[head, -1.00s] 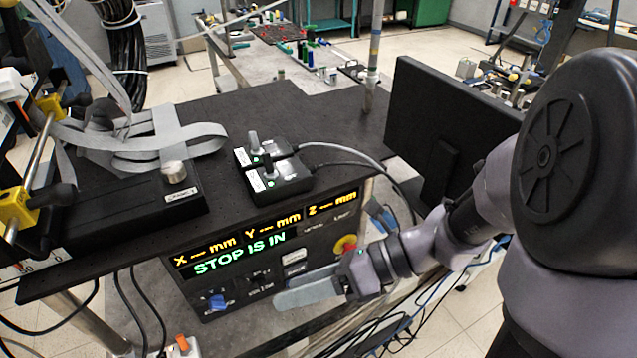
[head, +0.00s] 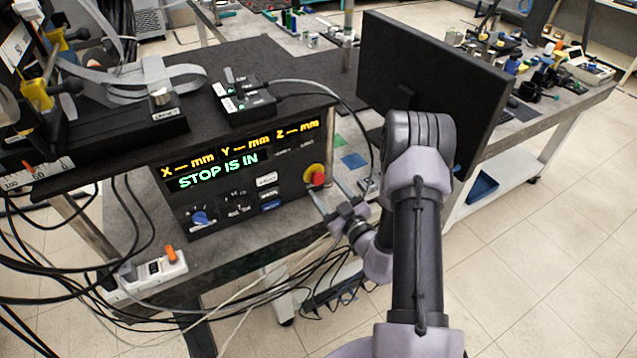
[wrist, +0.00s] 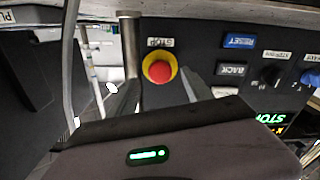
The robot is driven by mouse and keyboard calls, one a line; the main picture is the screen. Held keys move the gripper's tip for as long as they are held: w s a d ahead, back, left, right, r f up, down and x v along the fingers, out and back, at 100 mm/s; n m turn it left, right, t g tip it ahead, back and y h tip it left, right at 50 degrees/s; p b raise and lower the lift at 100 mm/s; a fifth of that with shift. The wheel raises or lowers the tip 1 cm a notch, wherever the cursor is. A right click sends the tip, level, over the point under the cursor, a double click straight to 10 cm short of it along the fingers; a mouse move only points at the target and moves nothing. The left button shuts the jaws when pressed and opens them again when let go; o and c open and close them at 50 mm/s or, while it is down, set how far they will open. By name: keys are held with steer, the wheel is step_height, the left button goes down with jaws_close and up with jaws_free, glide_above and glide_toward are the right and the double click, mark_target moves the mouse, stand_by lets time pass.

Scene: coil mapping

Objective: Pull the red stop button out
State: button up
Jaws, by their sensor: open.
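The red stop button (head: 316,175) sits in a yellow ring at the right end of the black control panel (head: 222,218). The panel's green text reads STOP IS IN. My gripper (head: 327,190) is open, just in front of and slightly below the button in the head view, pointing at the panel. In the wrist view, where labels appear upside down, the red button (wrist: 160,71) shows whole between my gripper's two spread fingers (wrist: 162,88). The fingers do not appear to touch it; the exact gap to the panel is hard to tell.
White, grey and blue keys (head: 268,192) and a blue knob (head: 201,218) lie left of the button. A metal post (wrist: 130,45) stands close beside the panel edge. A black monitor (head: 430,85) rises behind my arm. Loose cables hang below the panel.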

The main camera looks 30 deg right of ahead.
mark_target(319, 181)
steer(key=w, duration=0.4)
steer(key=shift+w+a, duration=0.1)
steer(key=shift+w, duration=0.2)
steer(key=shift+c, duration=0.2)
jaws_close()
